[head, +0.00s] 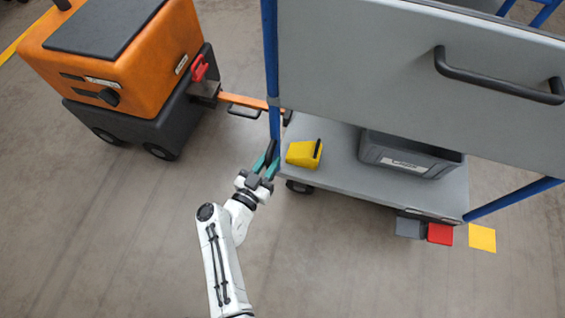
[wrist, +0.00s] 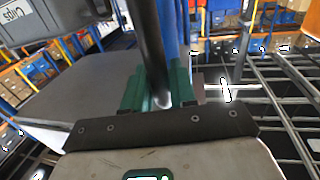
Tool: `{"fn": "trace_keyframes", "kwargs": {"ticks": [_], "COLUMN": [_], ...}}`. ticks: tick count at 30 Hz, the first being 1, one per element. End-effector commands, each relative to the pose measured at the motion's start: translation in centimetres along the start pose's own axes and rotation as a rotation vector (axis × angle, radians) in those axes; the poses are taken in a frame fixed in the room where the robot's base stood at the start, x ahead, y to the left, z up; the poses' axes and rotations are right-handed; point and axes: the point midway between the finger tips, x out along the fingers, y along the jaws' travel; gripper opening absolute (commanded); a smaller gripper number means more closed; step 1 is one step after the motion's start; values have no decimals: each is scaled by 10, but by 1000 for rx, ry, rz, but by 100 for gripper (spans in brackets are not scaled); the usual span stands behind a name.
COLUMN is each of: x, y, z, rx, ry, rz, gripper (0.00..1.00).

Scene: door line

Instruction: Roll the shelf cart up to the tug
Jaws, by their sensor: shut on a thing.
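The shelf cart (head: 350,160) has grey decks and panels on blue posts and stands at the right in the head view. The orange tug (head: 120,50) with a dark base stands at the upper left. An orange drawbar (head: 245,101) spans between the cart's near left corner and the tug's hitch; I cannot tell if they are coupled. My gripper (head: 268,163) is at the cart's left corner post. In the wrist view its green fingers (wrist: 160,92) are shut on a black upright handle (wrist: 150,50) beside the blue post.
A yellow wedge (head: 304,153) and a grey bin (head: 410,155) sit on the cart's lower deck. A red latch (head: 199,68) is on the tug. Grey, red (head: 440,233) and yellow (head: 482,238) pieces are at the cart's near right. The floor in front is clear.

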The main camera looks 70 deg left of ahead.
Motion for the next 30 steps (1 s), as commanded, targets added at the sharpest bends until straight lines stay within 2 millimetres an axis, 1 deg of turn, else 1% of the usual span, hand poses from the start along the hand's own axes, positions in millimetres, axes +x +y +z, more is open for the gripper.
{"fn": "trace_keyframes", "kwargs": {"ticks": [1, 4, 16, 17, 21, 22, 30], "x": [-1, -2, -2, -2, -2, -2, -4], "y": [-6, -10, -12, -12, -12, -12, -12], "z": [1, 1, 1, 1, 1, 0, 0], "rx": [0, -1, 0, 0, 1, 0, 0], "ry": [-1, -1, -2, -2, -2, -2, -1], "rz": [-5, -5, -3, -3, -3, -3, -4], "gripper": [0, 0, 0, 28, 41, 43, 43]}}
